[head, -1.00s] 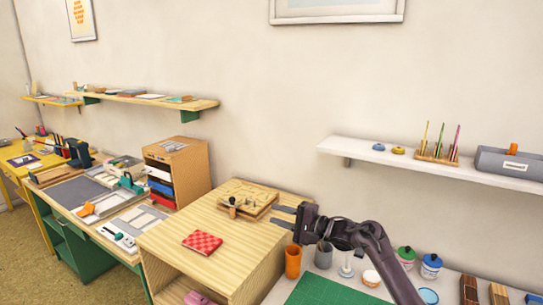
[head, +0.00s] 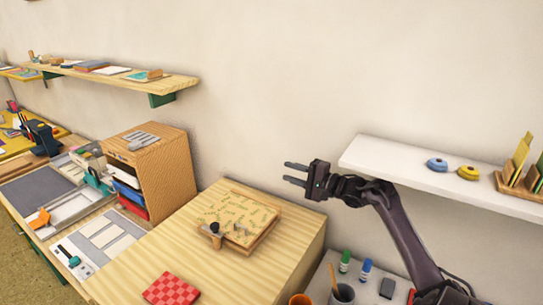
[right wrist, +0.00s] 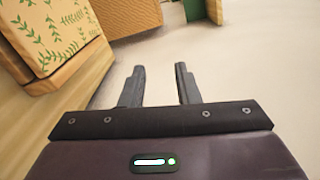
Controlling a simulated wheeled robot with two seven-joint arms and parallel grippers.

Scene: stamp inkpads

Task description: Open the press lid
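The press (head: 238,218) is a flat wooden block with a leaf-patterned lid, lying on the pale wooden cabinet top in the head view. Its lid looks shut, and a dark knob (head: 214,228) stands at its front left edge. In the right wrist view the press (right wrist: 50,35) shows at the upper left. My right gripper (head: 286,173) is open and empty, above and to the right of the press, near the wall. Its two fingers also show apart in the right wrist view (right wrist: 159,85). My left gripper is not in view.
A red checked pad (head: 172,289) lies on the cabinet top, which is otherwise mostly bare. A wooden drawer unit (head: 160,170) stands to the left. A white shelf (head: 440,185) juts from the wall right of my right gripper. An orange cup (head: 300,299) stands at lower right.

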